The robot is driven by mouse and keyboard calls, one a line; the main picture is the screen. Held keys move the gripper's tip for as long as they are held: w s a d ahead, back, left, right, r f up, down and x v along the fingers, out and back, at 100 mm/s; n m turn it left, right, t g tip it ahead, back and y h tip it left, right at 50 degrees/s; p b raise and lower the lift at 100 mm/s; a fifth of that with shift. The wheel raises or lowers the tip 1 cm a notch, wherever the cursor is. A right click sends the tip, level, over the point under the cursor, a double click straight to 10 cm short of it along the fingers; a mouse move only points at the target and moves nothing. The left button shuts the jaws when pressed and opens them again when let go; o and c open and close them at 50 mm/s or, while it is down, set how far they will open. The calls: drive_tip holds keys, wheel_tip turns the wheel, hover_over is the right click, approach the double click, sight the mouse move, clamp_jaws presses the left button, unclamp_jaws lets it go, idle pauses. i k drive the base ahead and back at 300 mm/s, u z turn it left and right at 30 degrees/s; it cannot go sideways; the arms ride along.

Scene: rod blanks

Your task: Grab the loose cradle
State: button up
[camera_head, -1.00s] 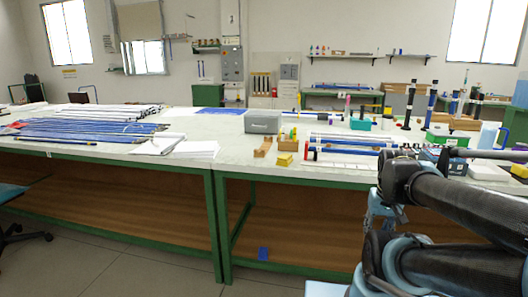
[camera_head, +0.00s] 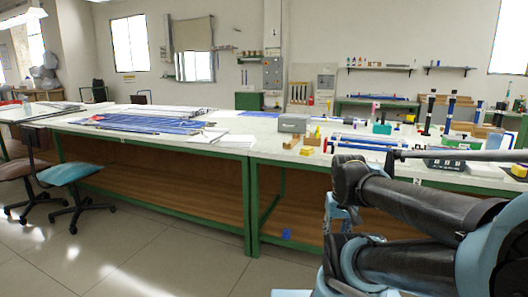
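I cannot tell for sure which piece is the loose cradle. A small wooden block with a notched top (camera_head: 291,141) stands near the table's front edge. A small yellow block (camera_head: 306,150) sits just to its right. A small blue piece (camera_head: 286,234) lies low down by the lower shelf's front edge, and its shape is too small to make out. My dark arm links fill the lower right and hide part of the right bench. My gripper does not show.
A long white-topped table with green legs (camera_head: 249,205) runs across the view. A grey box (camera_head: 293,122) and rods lie on it. A teal chair (camera_head: 68,174) stands at the left. The floor in front is clear.

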sight(295, 140)
drive_tip(key=u, duration=0.15)
drive_tip(key=k, duration=0.45)
drive_tip(key=u, duration=0.65)
drive_tip(key=i, duration=1.2)
drive_tip(key=z, duration=0.7)
drive_tip(key=i, duration=0.8)
drive_tip(key=z, duration=0.6)
